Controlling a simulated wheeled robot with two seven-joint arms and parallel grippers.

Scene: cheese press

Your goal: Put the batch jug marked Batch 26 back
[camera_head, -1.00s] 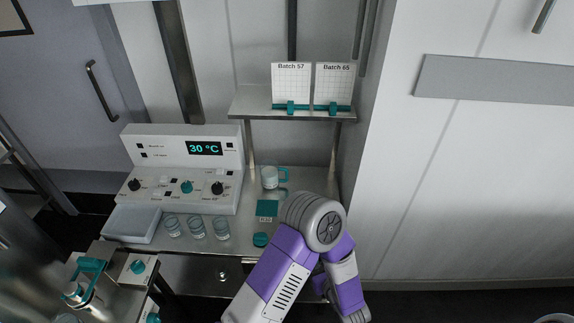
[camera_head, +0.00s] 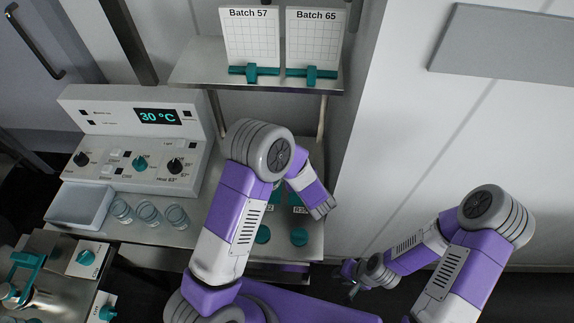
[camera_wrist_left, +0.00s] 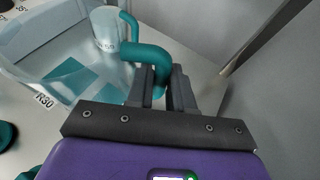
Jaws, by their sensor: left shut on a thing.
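In the left wrist view, my left gripper (camera_wrist_left: 163,88) is shut on the teal handle of a clear jug (camera_wrist_left: 35,72). The jug's body is to the left of the fingers, over teal squares on the counter. No batch marking on it is readable. A second, smaller-looking jug (camera_wrist_left: 105,32) with a teal handle stands behind it, its marking only partly legible. In the head view, my left forearm hides the left gripper and the jugs. My right gripper (camera_head: 352,278) is low, right of the counter; its jaws are too small to read.
Cards reading Batch 57 (camera_head: 251,40) and Batch 65 (camera_head: 314,42) stand on the upper shelf (camera_head: 200,72). A control box (camera_head: 135,140) shows 30 °C. Several glasses (camera_head: 148,213) and a white tray (camera_head: 80,205) sit at left.

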